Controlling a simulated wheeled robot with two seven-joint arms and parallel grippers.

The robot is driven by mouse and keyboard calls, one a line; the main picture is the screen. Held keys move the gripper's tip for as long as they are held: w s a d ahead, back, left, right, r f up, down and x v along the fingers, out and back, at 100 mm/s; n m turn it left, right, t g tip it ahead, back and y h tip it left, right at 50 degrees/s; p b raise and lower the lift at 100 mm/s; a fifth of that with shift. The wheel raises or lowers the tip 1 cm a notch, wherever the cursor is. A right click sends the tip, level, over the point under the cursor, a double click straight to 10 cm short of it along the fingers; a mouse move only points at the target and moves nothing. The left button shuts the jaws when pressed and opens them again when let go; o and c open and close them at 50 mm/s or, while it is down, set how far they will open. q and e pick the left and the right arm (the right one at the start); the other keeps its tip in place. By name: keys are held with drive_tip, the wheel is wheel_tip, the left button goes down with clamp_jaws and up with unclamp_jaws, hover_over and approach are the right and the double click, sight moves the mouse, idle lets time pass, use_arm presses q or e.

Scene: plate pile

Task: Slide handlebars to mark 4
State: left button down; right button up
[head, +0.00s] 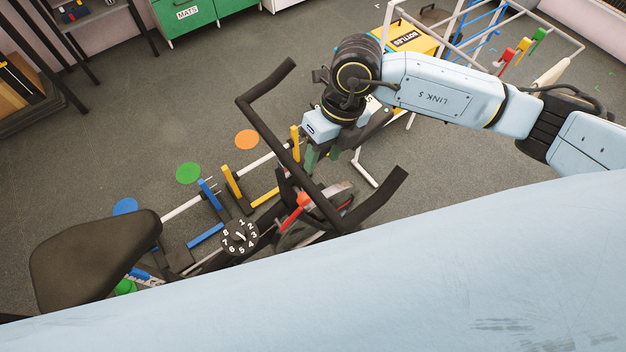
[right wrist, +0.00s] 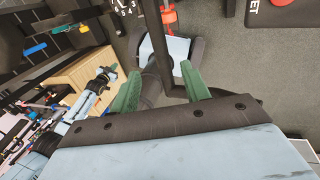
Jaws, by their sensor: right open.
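The black handlebars (head: 268,133) of an exercise bike stand near the middle of the head view, with upturned grips at both ends. My right gripper (head: 313,157) is just beyond the crossbar, pointing down beside the handlebars. In the right wrist view, my right gripper (right wrist: 161,90) has its green fingers spread apart. Dark bars show between and beyond them; I cannot tell whether they touch. A black dial (head: 240,237) with white numerals, including a 4, sits on the bike frame behind the handlebars. No numbered scale on the handlebar post is readable.
The black saddle (head: 90,262) is at the lower left. Several coloured floor discs, one orange (head: 247,139), lie beyond the bike. A yellow bottles crate (head: 412,42) and a white rack stand at the upper right. Open carpet lies at the upper left.

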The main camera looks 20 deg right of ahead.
sight(312, 186)
drive_tip(key=x, duration=0.9)
drive_tip(key=shift+a+f, duration=0.1)
drive_tip(key=shift+f, duration=0.2)
drive_tip(key=shift+c, duration=0.3)
clamp_jaws()
